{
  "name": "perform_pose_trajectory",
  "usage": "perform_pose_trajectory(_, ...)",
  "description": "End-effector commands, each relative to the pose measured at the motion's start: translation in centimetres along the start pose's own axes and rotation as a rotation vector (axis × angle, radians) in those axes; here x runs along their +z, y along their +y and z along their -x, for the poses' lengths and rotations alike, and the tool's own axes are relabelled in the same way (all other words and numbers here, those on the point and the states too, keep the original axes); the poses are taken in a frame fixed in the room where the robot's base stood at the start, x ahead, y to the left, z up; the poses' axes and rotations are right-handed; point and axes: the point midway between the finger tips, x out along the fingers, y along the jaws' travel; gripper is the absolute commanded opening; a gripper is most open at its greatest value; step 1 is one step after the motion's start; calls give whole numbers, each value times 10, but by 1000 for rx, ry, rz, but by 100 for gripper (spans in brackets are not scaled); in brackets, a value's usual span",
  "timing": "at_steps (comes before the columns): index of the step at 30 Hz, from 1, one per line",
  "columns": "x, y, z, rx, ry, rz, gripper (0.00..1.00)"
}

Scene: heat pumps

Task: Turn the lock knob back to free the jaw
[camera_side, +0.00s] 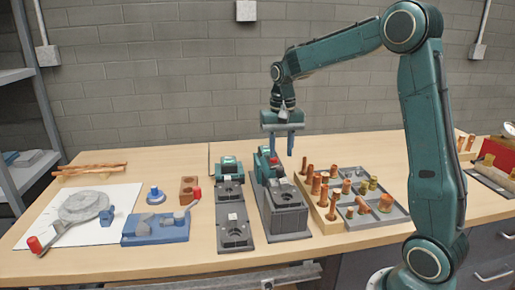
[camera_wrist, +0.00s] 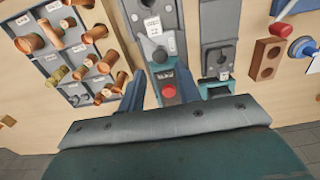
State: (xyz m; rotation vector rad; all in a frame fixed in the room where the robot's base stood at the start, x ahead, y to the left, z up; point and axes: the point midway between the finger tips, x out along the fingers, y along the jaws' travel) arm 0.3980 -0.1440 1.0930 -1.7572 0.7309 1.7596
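A grey clamp fixture (camera_side: 285,222) stands on the bench, with a teal block (camera_side: 263,160) and a small red knob (camera_side: 273,161) at its back end. In the wrist view the red knob (camera_wrist: 168,91) lies between my fingertips in the picture, beyond them. I take this to be the lock knob; its turn angle is too small to read. The fixture's grey jaw part (camera_wrist: 160,55) shows just past it. My gripper (camera_side: 281,148) is open and empty, pointing down above the fixture's back end, apparently clear of the knob.
A second, lower grey fixture (camera_side: 234,236) stands close on the left. A tray of copper and brass fittings (camera_side: 375,215) is close on the right. Further left are a blue fixture (camera_side: 155,229), a brown block (camera_side: 188,189) and a white sheet (camera_side: 30,222). Bare bench lies behind.

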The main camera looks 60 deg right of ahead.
Motion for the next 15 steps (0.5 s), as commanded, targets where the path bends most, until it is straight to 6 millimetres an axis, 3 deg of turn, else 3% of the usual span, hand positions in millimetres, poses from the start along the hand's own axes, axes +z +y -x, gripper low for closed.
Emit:
perform_pose_trajectory(8, 0, 0, -8, 0, 0, 2, 34)
perform_pose_trajectory(15, 1, 0, -31, 1, -2, 2, 34)
